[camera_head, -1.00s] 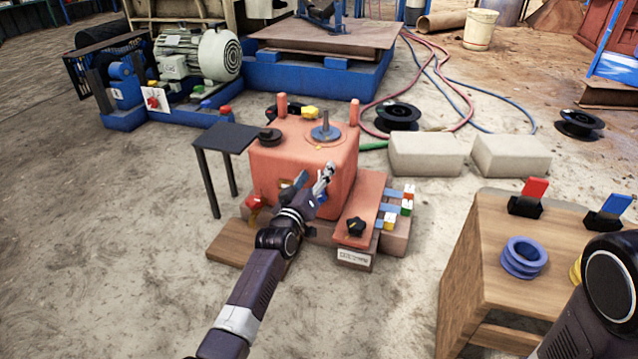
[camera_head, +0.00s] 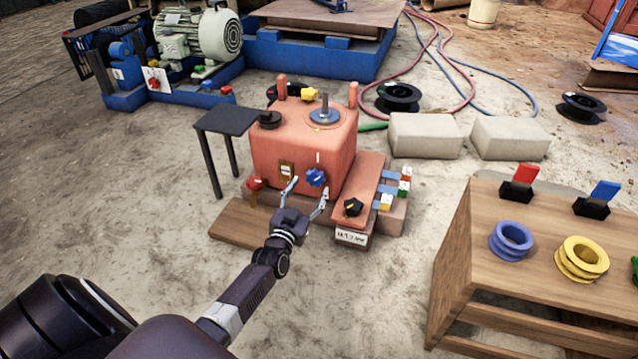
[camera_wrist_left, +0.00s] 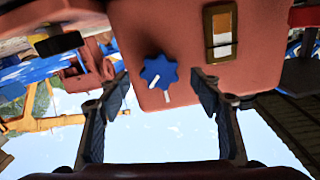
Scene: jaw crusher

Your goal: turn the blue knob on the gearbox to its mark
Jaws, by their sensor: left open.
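The gearbox (camera_head: 335,150) is a salmon-red box on a low base. Its blue knob (camera_head: 316,177) is on the front face, below a short white mark line (camera_head: 318,158). In the left wrist view the lobed knob (camera_wrist_left: 158,71) has a white pointer line slanting down-left, while the mark (camera_wrist_left: 167,97) lies just below it; the two are not in line. My left gripper (camera_head: 307,189) is open and empty in front of the knob. Its fingertips also show in the left wrist view (camera_wrist_left: 160,90), spread to either side and apart from the knob. My right gripper is out of view.
A red knob (camera_head: 255,183) and a small gauge plate (camera_head: 286,171) are left of the blue knob. A black knob (camera_head: 353,207) sits on the sloped panel at right. A small black table (camera_head: 227,119) stands left, a wooden bench (camera_head: 470,250) right.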

